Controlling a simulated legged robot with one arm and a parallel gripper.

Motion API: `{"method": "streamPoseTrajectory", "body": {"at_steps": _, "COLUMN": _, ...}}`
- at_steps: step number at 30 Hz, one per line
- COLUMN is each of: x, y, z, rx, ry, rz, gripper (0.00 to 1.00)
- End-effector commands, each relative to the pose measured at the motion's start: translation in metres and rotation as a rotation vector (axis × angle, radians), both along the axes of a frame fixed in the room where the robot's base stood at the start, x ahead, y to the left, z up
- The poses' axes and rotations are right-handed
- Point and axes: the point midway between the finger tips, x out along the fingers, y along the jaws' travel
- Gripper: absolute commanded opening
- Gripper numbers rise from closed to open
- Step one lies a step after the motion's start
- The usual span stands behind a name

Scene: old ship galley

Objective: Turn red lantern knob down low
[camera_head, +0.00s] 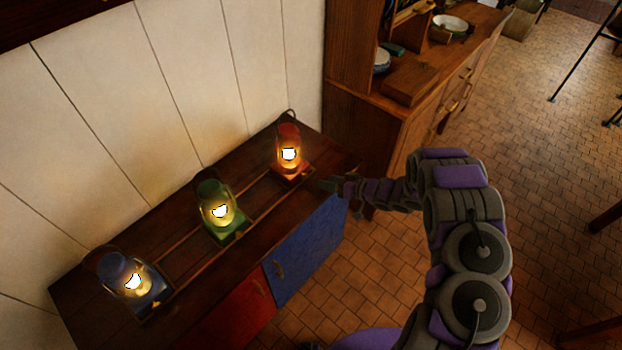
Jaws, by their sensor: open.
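The red lantern (289,150) stands upright and lit at the right end of the dark wooden cabinet top (178,243). Its knob is too small to make out. My gripper (326,184) is just right of the lantern's base, low beside it, with the arm reaching in from the right. The fingers are small and dark in this view. I see nothing held between them. Whether they touch the lantern's base or knob, I cannot tell.
A lit green lantern (220,210) and a lit blue lantern (130,282) stand further left on the same top. The cabinet has a red door (235,315) and a blue door (307,256). A wooden hutch (365,130) stands behind right. Tiled floor (540,150) is open at right.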

Motion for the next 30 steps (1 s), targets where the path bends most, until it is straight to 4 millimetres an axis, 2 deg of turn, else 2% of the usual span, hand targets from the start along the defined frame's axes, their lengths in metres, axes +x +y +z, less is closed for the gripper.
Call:
{"method": "streamPoseTrajectory", "body": {"at_steps": 6, "x": 0.018, "y": 0.036, "z": -0.017, "rx": 0.000, "ry": 0.001, "rz": 0.003, "gripper": 0.55}}
{"method": "streamPoseTrajectory", "body": {"at_steps": 12, "x": 0.031, "y": 0.058, "z": -0.024, "rx": 0.000, "ry": -0.002, "rz": 0.001, "gripper": 0.55}}
{"method": "streamPoseTrajectory", "body": {"at_steps": 18, "x": 0.035, "y": 0.068, "z": -0.029, "rx": -0.001, "ry": 0.001, "rz": -0.002, "gripper": 0.55}}
{"method": "streamPoseTrajectory", "body": {"at_steps": 26, "x": 0.036, "y": 0.068, "z": -0.029, "rx": -0.001, "ry": 0.001, "rz": -0.002, "gripper": 0.55}}
{"method": "streamPoseTrajectory", "body": {"at_steps": 30, "x": 0.036, "y": 0.068, "z": -0.029, "rx": -0.002, "ry": 0.000, "rz": -0.001, "gripper": 0.42}}
